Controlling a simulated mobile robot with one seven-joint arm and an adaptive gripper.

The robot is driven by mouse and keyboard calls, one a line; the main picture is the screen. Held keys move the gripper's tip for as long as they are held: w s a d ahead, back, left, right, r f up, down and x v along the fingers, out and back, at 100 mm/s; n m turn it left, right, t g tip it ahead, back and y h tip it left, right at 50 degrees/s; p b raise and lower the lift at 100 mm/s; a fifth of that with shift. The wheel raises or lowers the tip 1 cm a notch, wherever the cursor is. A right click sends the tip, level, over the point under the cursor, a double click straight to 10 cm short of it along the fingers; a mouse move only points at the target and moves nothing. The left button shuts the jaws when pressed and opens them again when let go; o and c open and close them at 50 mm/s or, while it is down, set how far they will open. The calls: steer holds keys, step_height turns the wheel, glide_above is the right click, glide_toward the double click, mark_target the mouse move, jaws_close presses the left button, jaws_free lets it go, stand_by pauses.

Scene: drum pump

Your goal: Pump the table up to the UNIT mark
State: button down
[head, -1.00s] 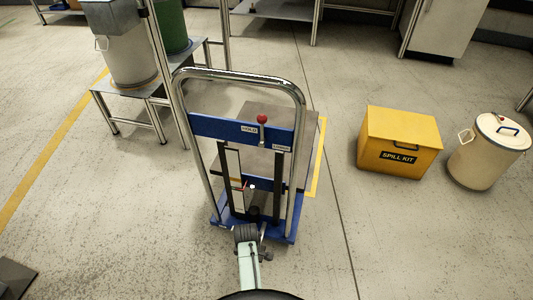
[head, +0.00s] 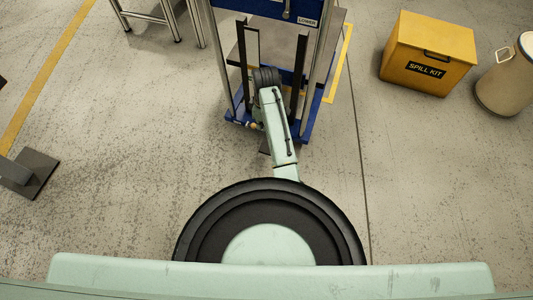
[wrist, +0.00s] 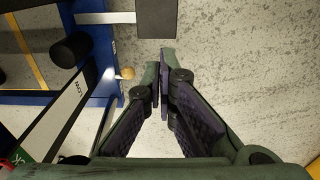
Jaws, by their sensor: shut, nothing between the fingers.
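In the wrist view, a scale plate reading LOW (wrist: 62,103) lies at left beside a black cylinder (wrist: 72,48). A dark grey pedal (wrist: 156,18) is at the top, beyond the fingertips. A tan ball (wrist: 127,73) sits by the blue base (wrist: 105,55). My gripper (wrist: 164,68) is shut and empty, its tips short of the pedal in the picture. My arm hides the gripper in the head view.
A yellow spill kit box (head: 428,55) and a cream drum (head: 505,85) stand at right. A dark floor plate (head: 31,172) is at left. Metal stand legs (head: 165,22) are at upper left. Floor beside the lift table is open.

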steer(key=shift+s+d+r+h, duration=0.15)
steer(key=shift+d+r, duration=0.1)
steer(key=shift+d, duration=0.25)
steer(key=shift+s+d+r+h, duration=0.1)
steer(key=shift+d+r+h, duration=0.1)
steer(key=shift+d, duration=0.25)
steer(key=shift+f, duration=0.1)
step_height(320, 180, down, 14)
steer(key=shift+r+b, duration=0.1)
steer(key=shift+b, duration=0.95)
